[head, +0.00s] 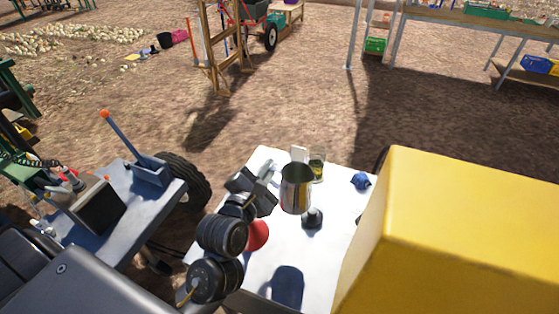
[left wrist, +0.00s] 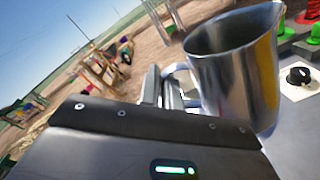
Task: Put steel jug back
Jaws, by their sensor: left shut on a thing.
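The steel jug (head: 296,192) is a shiny metal cup shape, upright with its open top showing, over the white table (head: 265,285) in the head view. My left gripper (head: 264,187) is at the jug's left side and is shut on it. The left wrist view shows the jug (left wrist: 238,75) large and close, with its handle side at the fingers (left wrist: 168,88). The jug looks raised off the table, but its base height is hard to judge. My right gripper is not in view.
A big yellow box (head: 460,230) blocks the right side. A wheeled grey cart (head: 130,215) stands left.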

